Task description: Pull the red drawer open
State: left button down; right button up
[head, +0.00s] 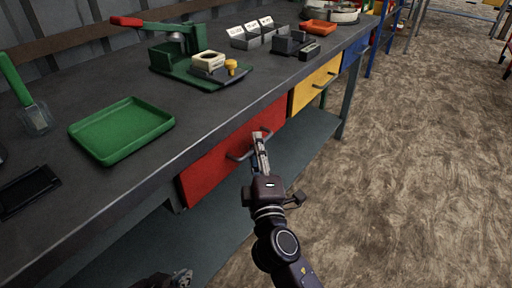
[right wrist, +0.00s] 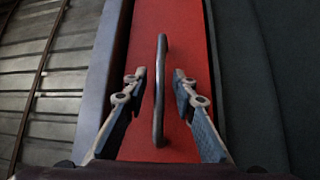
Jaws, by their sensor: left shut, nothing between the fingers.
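The red drawer (head: 215,165) sits under the bench top, its front about flush with the bench. Its grey bar handle (head: 238,157) stands out from the front. My right gripper (head: 259,140) is at this handle in the head view. In the right wrist view, the red drawer front (right wrist: 180,28) fills the middle and the handle (right wrist: 160,95) stands lengthwise between the two fingers of my right gripper (right wrist: 160,92). The fingers are open, with a gap on each side of the handle. My left gripper (head: 181,278) shows only partly at the bottom edge, shut and away from the drawer.
A yellow drawer (head: 314,84) and a blue drawer (head: 355,54) are further along the bench. A green tray (head: 120,130) and a green press (head: 172,57) stand on the bench top. A lower shelf (head: 300,138) runs beneath. The floor (head: 410,160) to the right is clear.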

grip_shut()
jog(key=shift+d, duration=0.1)
dwell(0.3)
